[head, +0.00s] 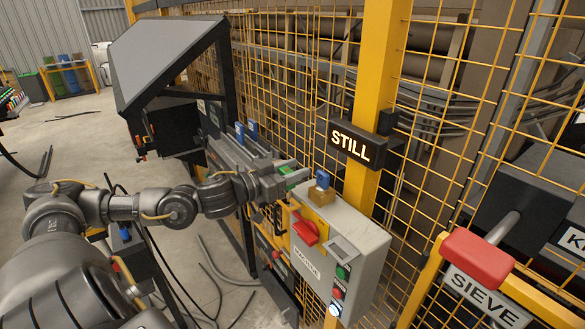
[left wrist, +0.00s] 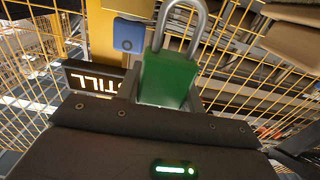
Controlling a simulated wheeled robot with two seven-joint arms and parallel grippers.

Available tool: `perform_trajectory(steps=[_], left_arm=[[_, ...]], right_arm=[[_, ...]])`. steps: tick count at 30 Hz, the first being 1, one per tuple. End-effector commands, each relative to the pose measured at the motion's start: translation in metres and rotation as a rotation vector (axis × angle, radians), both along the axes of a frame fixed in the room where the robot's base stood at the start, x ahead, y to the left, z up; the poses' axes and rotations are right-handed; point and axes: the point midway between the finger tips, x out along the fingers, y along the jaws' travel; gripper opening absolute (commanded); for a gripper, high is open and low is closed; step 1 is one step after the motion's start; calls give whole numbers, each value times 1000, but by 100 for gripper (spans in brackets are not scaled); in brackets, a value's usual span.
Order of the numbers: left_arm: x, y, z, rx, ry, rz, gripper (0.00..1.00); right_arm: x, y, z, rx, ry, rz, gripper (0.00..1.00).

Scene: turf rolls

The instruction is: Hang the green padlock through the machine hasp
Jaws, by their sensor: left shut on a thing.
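My left gripper (head: 283,176) is shut on the green padlock (left wrist: 168,78), just left of the upper part of the grey machine box (head: 345,240). In the head view only a little green of the padlock (head: 285,170) shows between the fingers. In the left wrist view its steel shackle (left wrist: 183,15) points up, its top cut off by the frame edge. The box carries a red switch handle (head: 305,232) on a yellow plate. I cannot clearly make out the hasp's hole. My right gripper is not in view.
A yellow post (head: 378,80) with a STILL sign (head: 357,144) and yellow mesh stand behind. A red SIEVE handle (head: 478,257) is at right.

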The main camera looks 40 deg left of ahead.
Motion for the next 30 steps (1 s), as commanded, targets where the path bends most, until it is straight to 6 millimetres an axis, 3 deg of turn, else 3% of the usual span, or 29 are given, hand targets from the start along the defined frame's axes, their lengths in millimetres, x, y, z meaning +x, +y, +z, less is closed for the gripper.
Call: perform_trajectory(steps=[30], left_arm=[[0, 0, 1, -1, -2, 1, 13]], right_arm=[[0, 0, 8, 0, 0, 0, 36]])
